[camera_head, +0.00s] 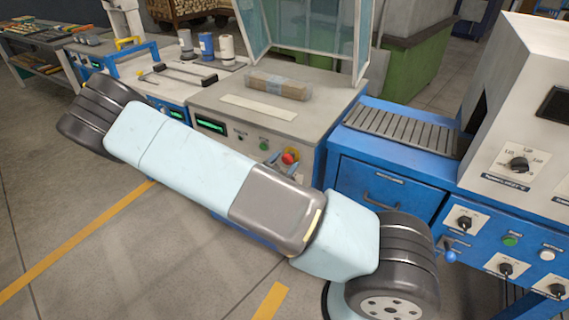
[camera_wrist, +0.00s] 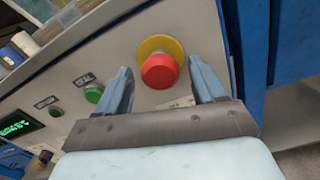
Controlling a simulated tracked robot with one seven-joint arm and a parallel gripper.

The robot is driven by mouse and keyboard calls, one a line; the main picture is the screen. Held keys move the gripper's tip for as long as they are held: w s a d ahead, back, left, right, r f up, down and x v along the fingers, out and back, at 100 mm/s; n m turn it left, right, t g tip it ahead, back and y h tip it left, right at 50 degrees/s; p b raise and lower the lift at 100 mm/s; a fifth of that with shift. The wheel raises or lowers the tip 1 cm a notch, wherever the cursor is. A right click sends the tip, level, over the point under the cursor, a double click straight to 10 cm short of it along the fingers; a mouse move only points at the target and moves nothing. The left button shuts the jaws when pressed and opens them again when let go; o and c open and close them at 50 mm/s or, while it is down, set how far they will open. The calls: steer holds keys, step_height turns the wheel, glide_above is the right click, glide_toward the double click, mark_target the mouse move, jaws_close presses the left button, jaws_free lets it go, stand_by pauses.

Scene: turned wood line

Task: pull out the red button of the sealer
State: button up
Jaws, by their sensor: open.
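The red button (camera_wrist: 160,71) is a round mushroom knob on a yellow ring (camera_wrist: 151,46), set in the grey front panel of the sealer. My gripper (camera_wrist: 163,80) is open in the wrist view, with one blue finger on each side of the button. Visible gaps separate both fingers from the button. In the head view the red button (camera_head: 290,156) shows on the sealer (camera_head: 315,115), with the blue fingers of my gripper (camera_head: 284,162) around it. My arm hides part of the sealer's lower front.
A green button (camera_wrist: 94,93) and a lit green display (camera_wrist: 16,128) are left of the red button. A wrapped package (camera_head: 278,86) lies on the sealer's top, under a clear guard. A blue machine with a roller conveyor (camera_head: 400,130) stands close on the right.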

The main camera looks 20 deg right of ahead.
steer(key=v, duration=1.3)
steer(key=shift+s+a, duration=0.25)
steer(key=shift+a, duration=0.1)
steer(key=s+d+r+m+g+y, duration=0.2)
steer(key=s+d+r+m+g, duration=0.1)
steer(key=d+r+m+g, duration=0.45)
steer(key=s+d+r+m+g+y, duration=0.35)
steer(key=r+m+g, duration=0.35)
steer(key=r, duration=0.4)
steer(key=s+r+m+t+y, duration=0.3)
steer(key=s+r, duration=0.3)
steer(key=r, duration=0.4)
steer(key=s+d+r+m+t+y, duration=0.1)
steer(key=s+r+m+t+y, duration=0.3)
steer(key=r, duration=0.5)
steer(key=shift+s+d+r+m, duration=0.3)
steer(key=shift+s+r+m, duration=0.05)
steer(key=shift+s+m, duration=0.8)
steer(key=shift+t+y, duration=0.25)
